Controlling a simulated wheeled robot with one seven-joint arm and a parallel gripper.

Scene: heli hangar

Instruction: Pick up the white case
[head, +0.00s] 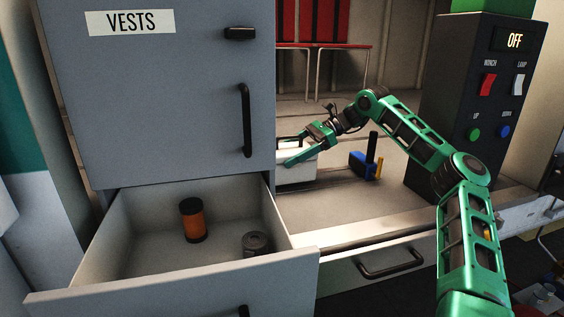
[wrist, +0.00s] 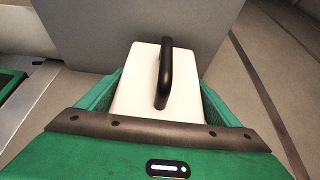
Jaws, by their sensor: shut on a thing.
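The white case (head: 296,172) sits on the bench surface just right of the grey vests cabinet, which hides its left part in the head view. In the wrist view the white case (wrist: 144,88) has a black handle (wrist: 164,76) on top and lies between the two green fingers. My gripper (head: 302,155) reaches in from the right and is shut on the case. In the wrist view my gripper (wrist: 160,98) has one finger along each side of it. I cannot tell whether the case is clear of the surface.
The vests cabinet (head: 165,90) stands close left of the case. Below it an open drawer (head: 150,258) holds an orange cylinder (head: 193,220) and a grey round part (head: 256,243). A blue tool (head: 362,163) stands right of the case. A dark control box (head: 480,110) stands further right.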

